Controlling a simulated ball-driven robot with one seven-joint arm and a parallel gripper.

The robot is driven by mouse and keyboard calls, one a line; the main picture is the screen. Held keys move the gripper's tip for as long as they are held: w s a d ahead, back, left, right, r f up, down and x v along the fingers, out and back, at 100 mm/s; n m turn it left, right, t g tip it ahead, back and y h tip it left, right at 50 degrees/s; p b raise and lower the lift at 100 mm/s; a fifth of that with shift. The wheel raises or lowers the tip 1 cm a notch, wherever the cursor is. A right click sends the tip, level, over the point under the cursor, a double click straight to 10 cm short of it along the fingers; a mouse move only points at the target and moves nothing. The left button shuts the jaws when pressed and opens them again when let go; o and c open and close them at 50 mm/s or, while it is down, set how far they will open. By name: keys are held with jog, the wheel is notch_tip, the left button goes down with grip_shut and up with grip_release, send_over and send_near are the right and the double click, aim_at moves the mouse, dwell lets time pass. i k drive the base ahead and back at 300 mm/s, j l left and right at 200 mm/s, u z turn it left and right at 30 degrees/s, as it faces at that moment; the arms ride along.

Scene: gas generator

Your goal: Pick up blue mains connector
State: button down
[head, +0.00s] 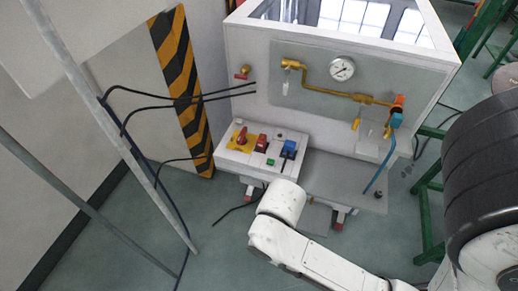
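A blue connector (289,149) sits on the sloped top of the white control box (236,157), at its right end. It appears to be plugged in there, but the contact is too small to see. A second blue part (397,120) is at the right of the brass pipework, with a blue hose hanging from it. My white arm reaches from the lower right to a rounded link just below the control box. My gripper does not show in this view.
The control box also carries red switches (262,142) and a green button (270,162). A white cabinet (240,60) with a gauge (342,69) stands behind. Black cables run from the left past a striped post (172,50). A slanting grey pole (105,115) stands left.

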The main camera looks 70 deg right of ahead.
aim_at(289, 147)
jog(key=z, duration=1.3)
